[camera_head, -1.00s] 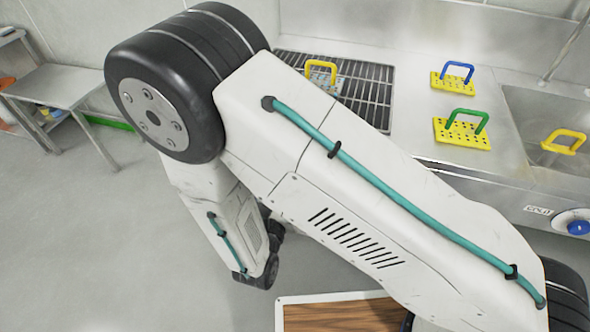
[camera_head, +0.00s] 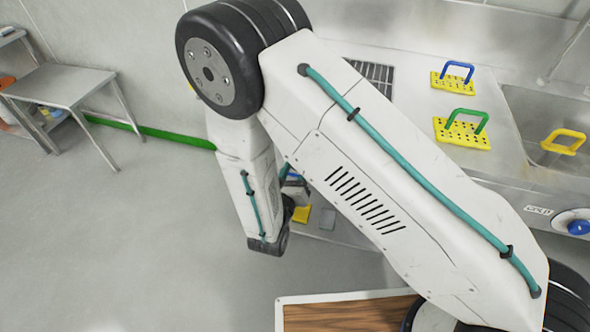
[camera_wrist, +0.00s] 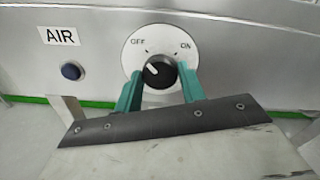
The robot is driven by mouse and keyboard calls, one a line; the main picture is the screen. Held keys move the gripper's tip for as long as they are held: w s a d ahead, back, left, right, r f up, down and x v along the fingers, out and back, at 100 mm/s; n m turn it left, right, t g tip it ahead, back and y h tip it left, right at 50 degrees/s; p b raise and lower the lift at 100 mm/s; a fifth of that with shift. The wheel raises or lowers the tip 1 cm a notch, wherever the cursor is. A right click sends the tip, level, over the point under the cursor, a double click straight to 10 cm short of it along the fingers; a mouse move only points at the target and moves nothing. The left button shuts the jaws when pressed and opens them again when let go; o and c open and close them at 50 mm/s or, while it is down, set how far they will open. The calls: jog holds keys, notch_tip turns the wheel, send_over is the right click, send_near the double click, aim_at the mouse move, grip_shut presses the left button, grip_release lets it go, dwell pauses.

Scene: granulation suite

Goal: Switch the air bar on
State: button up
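The air bar's control is a black knob (camera_wrist: 158,78) on a round white dial (camera_wrist: 135,52) marked OFF at left and ON at right. Its white pointer mark slants up and left, toward OFF. An AIR label (camera_wrist: 59,36) is on the steel panel to its left. My gripper (camera_wrist: 160,72) has its teal fingers apart, one on each side of the knob. I cannot tell whether either finger touches it.
A blue button (camera_wrist: 71,71) sits below the AIR label. In the head view, perforated yellow plates with a blue handle (camera_head: 458,67) and a green handle (camera_head: 480,117) lie on the counter. A COLD dial (camera_head: 572,222) is at right.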

jog(key=c, duration=0.4)
jog(key=shift+o, duration=0.3)
jog(key=shift+m, duration=8.9)
jog(key=o, duration=1)
jog(key=shift+c, duration=0.2)
